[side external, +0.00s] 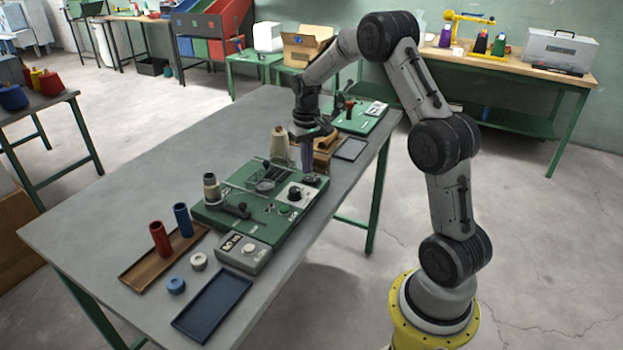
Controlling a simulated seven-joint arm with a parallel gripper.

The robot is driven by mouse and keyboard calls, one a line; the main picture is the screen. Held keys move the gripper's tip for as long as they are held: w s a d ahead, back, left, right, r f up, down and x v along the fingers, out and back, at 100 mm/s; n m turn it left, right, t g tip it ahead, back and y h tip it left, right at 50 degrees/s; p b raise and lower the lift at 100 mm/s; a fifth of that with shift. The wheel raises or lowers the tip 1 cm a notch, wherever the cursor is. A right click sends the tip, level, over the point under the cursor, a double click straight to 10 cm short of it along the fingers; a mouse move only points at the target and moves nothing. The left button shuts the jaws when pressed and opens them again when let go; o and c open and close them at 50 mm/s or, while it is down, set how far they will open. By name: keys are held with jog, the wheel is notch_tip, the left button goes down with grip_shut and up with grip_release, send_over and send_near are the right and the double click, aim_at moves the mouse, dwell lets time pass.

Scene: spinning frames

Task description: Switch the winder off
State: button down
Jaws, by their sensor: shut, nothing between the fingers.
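The winder is a green machine (228,218) on the middle of the grey table, with a cream cone on a spindle and a tube on an arm at its left. A pale control panel with a black knob (295,192) and a green button (284,209) sits on its right front. The knob's setting is too small to read. My gripper (304,168) points down just behind and to the right of the panel. It is shut and empty, apart from the knob as far as I can tell.
A grey box with a dial (244,252) stands in front of the winder. A brown tray (140,274) holds red and blue tubes. An empty blue tray (212,306) lies at the front edge. A wooden block and another green unit (362,119) stand behind my gripper. The table's left side is clear.

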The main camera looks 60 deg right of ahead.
aim_at(307, 178)
notch_tip(307, 178, up, 5)
jog(key=shift+r, duration=0.15)
dwell(0.5)
jog(key=a+r+n+t, duration=0.2)
jog(key=a+r, duration=0.6)
jog(key=r, duration=0.2)
jog(key=s+a+r+n+t, duration=0.2)
jog(key=s+a+r, duration=0.4)
jog(key=s+a, duration=0.15)
jog(key=s+a+f+n, duration=0.1)
jog(key=s+a+f, duration=0.2)
jog(key=s, duration=0.5)
jog(key=s+a+f+n+t, duration=0.1)
jog(key=s+a+f, duration=0.2)
jog(key=s, duration=0.5)
jog(key=shift+a+t, duration=0.3)
jog(key=shift+a, duration=0.55)
